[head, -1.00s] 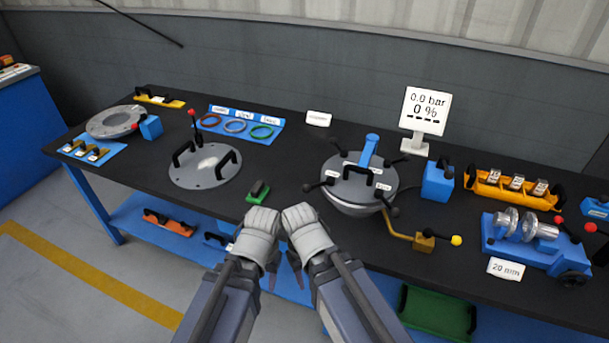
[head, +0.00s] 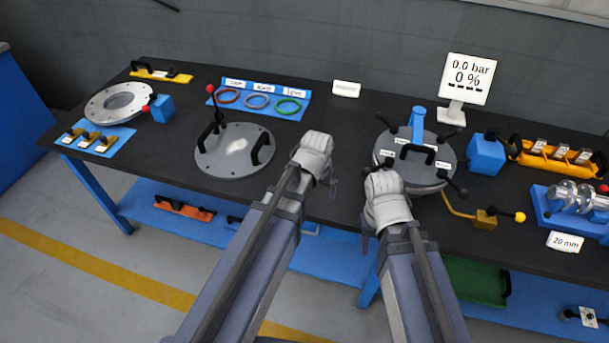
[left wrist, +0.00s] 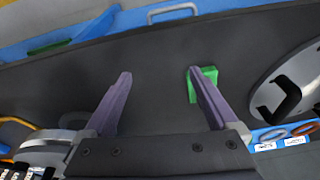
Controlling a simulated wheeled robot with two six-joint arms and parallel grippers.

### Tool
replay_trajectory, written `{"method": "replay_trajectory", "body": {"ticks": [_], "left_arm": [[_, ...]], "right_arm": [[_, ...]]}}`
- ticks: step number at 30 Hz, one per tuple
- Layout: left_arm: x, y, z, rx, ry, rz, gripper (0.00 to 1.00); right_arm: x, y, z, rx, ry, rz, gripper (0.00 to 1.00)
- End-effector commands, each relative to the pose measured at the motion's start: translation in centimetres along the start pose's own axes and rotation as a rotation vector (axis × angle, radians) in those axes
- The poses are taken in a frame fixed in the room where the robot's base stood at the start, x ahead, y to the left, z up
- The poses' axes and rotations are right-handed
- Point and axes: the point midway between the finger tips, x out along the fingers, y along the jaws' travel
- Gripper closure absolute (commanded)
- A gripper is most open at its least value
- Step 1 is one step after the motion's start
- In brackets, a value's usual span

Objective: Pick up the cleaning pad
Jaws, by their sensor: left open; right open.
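The cleaning pad is a small green block, seen in the left wrist view (left wrist: 211,76) on the dark bench top. The right-hand finger in that view overlaps part of it. In the head view it is out of sight, behind my left gripper. My left gripper (head: 316,170) hangs over the front of the bench, between the round plate and the vessel. It is open and empty, and in the left wrist view (left wrist: 159,75) bare bench lies between its fingers. My right gripper (head: 384,200) is open at the front of the vessel, overlapping its rim in the head view.
A grey round plate (head: 226,163) with black handles lies left of my left gripper. The lidded vessel (head: 447,150) with several knobs stands at the right. A blue ring tray (head: 288,90) lies behind. Bare bench shows between plate and vessel.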

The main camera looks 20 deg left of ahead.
Motion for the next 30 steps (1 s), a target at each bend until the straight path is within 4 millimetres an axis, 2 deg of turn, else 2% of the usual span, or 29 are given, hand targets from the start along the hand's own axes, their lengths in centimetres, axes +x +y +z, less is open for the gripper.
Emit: {"method": "replay_trajectory", "body": {"ticks": [1,3,6,9,14,23,30], "left_arm": [[0.5,-2.3,-2.5,-0.044,0.044,-0.001,0.01],[0.7,-4.6,-4.6,-0.086,0.098,-0.001,0.0],[0.8,-7.1,-6.4,-0.127,0.153,-0.006,0.0],[0.8,-8.3,-7.2,-0.146,0.18,-0.008,0.0],[1.0,-8.4,-7.3,-0.148,0.185,-0.008,0.0],[3.5,-8.4,-7.6,-0.147,0.183,-0.008,0.0],[3.7,-8.4,-7.7,-0.147,0.183,-0.008,0.0]], "right_arm": [[0.1,0.0,0.0,0.0,0.0,0.0,0.5],[0.1,0.0,0.0,0.0,0.0,0.0,0.5],[0.2,0.0,0.0,0.0,0.0,0.0,0.5],[0.2,0.0,0.0,0.0,0.0,0.0,0.5],[0.4,0.0,0.0,0.0,0.0,0.0,0.5],[2.8,-0.3,-0.2,0.0,0.0,0.0,0.5],[2.9,-0.3,-0.2,0.0,0.0,0.0,0.5]]}}
